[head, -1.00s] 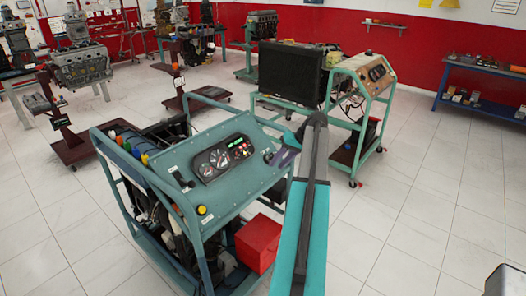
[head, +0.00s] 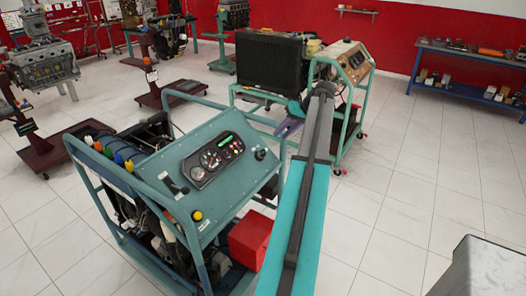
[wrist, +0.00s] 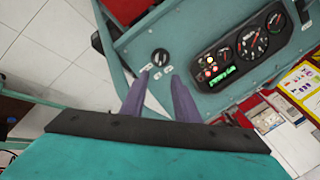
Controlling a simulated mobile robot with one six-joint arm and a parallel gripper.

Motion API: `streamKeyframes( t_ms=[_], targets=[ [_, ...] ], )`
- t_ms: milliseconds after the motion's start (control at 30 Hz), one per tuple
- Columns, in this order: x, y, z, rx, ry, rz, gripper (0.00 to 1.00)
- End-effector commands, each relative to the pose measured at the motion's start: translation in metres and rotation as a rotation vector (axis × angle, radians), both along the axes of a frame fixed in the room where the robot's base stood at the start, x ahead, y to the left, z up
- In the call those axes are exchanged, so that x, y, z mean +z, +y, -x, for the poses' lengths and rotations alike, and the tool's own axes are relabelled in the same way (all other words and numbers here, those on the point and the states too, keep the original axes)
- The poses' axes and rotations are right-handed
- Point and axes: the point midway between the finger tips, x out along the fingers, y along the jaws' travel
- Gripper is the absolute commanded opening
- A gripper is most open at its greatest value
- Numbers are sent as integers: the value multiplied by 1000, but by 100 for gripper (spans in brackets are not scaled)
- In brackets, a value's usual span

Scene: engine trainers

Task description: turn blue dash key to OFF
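The blue-green dash panel (head: 205,165) tops the near engine trainer. Its key switch (head: 260,154) is a small black round knob at the panel's right end. In the wrist view the key switch (wrist: 160,57) shows with small white labels below it; I cannot read which position it points to. A lit green display (wrist: 222,77) is in the gauge cluster beside it. My gripper (head: 288,128) is off the panel's right end, apart from the key. In the wrist view its two purple fingers (wrist: 157,75) are apart and empty, just below the key in the picture.
A red box (head: 249,240) sits low at the trainer's right side. A second trainer with a black radiator (head: 274,67) stands behind my gripper. A grey box-like thing (head: 478,268) is at the lower right. Tiled floor at right is open.

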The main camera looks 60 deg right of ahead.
Motion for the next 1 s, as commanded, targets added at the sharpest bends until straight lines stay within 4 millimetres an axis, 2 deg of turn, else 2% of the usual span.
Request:
streamKeyframes(
  t_ms=[367,1000],
  targets=[
    [-16,5,-14,4,0,-2,28],
    [-82,14,-62,7,1,-2,28]
  ],
)
